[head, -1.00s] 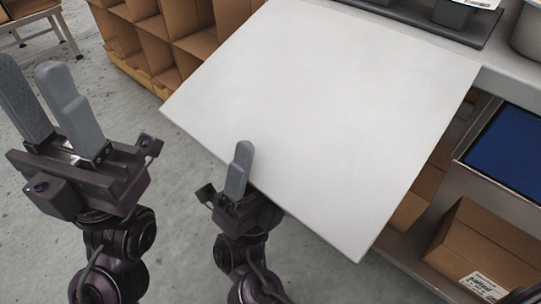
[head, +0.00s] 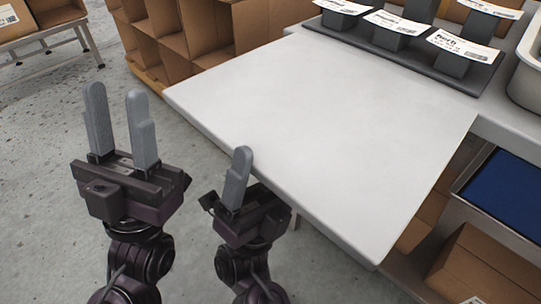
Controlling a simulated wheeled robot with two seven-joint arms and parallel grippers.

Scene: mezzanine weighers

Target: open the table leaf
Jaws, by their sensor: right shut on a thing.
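The white table leaf (head: 320,130) is a flat panel joined to the worktop at the upper right. It looks about level with the worktop. My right gripper (head: 238,180) is at the leaf's near left edge, shut on that edge. One finger shows above the leaf, and the other is hidden beneath it. My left gripper (head: 119,115) is left of the leaf, apart from it. Its two fingers point up with a gap between them, and it is empty.
A dark rack with labelled blocks (head: 398,45) stands on the worktop behind the leaf. A metal pan (head: 527,80) is at the right. Below are a blue tray (head: 505,188) and a cardboard box (head: 485,268). Cardboard bins (head: 190,50) stand behind. Grey floor is clear at left.

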